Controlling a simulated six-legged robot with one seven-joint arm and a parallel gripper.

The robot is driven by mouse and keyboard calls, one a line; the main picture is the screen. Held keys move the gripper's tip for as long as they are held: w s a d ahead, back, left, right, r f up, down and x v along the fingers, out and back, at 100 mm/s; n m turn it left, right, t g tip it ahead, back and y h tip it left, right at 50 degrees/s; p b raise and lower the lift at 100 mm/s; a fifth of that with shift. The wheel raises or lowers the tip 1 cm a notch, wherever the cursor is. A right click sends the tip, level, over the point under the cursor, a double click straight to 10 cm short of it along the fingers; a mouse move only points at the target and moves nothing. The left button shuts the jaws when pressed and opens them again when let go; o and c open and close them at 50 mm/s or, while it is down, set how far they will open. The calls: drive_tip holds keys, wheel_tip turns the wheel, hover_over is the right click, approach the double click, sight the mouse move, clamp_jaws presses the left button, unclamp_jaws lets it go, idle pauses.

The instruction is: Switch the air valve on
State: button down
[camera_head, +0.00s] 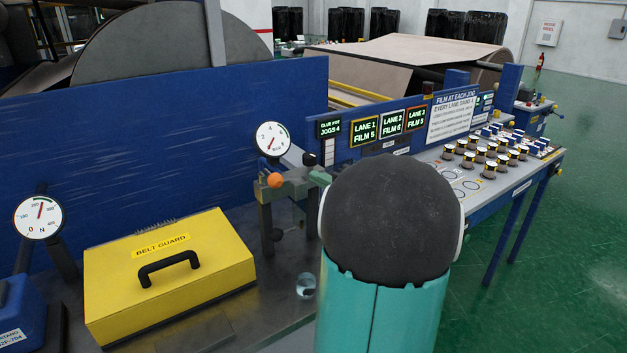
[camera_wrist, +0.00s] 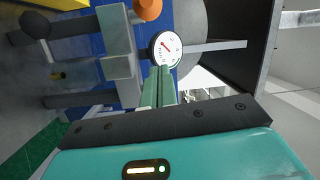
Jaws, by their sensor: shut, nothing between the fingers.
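The air valve (camera_head: 289,188) is a grey fitting on a metal post, with an orange ball (camera_head: 275,181) at its left end. A round white gauge (camera_head: 272,139) with a red needle stands just above and behind it. In the wrist view the orange ball (camera_wrist: 148,8) is at the top edge, beside the gauge (camera_wrist: 165,48). My gripper (camera_wrist: 160,72) has its pale green fingers together and empty, pointing toward the gauge and the valve. I cannot tell whether they touch the valve. My arm hides part of the bench right of the valve.
A yellow belt guard box (camera_head: 170,273) with a black handle lies left of the valve. Another gauge (camera_head: 39,218) stands at far left. A blue wall (camera_head: 150,130) runs behind. A sloping panel with several wrapped rolls (camera_head: 490,165) is at right. The green floor is open at far right.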

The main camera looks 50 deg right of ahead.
sight(271, 176)
drive_tip(key=w, duration=0.7)
drive_tip(key=shift+w+d+r, duration=0.15)
drive_tip(key=shift+w+r, duration=0.05)
drive_tip(key=shift+w, duration=0.1)
drive_tip(key=a, duration=0.3)
drive_tip(key=shift+s+a+f, duration=0.3)
drive_tip(key=shift+s+a, duration=0.05)
drive_tip(key=shift+a, duration=0.05)
